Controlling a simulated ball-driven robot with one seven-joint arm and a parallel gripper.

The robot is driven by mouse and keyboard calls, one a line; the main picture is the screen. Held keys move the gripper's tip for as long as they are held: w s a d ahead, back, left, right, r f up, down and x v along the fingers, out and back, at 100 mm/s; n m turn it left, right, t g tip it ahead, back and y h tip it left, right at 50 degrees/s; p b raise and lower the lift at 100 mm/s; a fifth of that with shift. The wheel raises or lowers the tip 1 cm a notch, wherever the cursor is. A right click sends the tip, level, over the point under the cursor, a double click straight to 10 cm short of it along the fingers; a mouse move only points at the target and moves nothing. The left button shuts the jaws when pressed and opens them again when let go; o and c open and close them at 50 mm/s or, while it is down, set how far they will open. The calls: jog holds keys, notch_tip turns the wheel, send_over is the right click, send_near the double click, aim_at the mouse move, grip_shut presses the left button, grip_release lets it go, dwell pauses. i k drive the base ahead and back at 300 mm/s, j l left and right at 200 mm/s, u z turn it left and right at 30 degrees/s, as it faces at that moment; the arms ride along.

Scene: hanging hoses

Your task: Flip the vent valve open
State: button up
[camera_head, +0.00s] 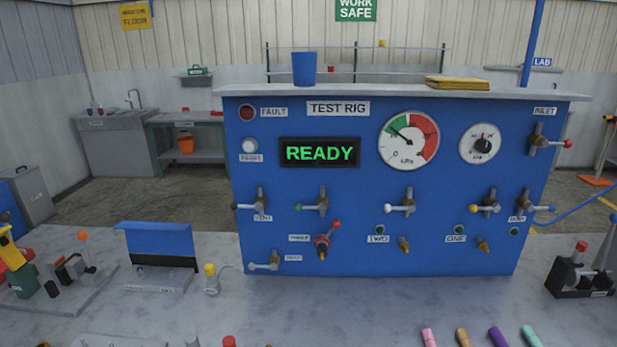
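The blue test rig panel (345,235) stands on the bench in the middle of the view. At its lower left is a brass valve (261,200) with a small label that seems to read VENT (262,217). Its lever lies about horizontal and ends in a dark tip (236,206) at the left. A similar valve with a green tip (299,207) is to its right. The display reads READY (320,152). The kPa gauge (408,141) needle points up and left into the green band. My gripper is not in view.
More valves have white (388,208), yellow (474,208), blue (551,208) and red (568,144) tips. A red-tipped fitting (323,244) and a white-handled valve (265,264) sit lower left. Bench fixtures stand left (160,250) and right (580,275); several colored pieces (498,337) lie in front.

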aim_at(257, 206)
jog(key=i+j, duration=0.9)
jog(key=j, duration=0.2)
jog(key=i+j, duration=0.95)
jog(key=j, duration=0.15)
jog(key=z, duration=0.05)
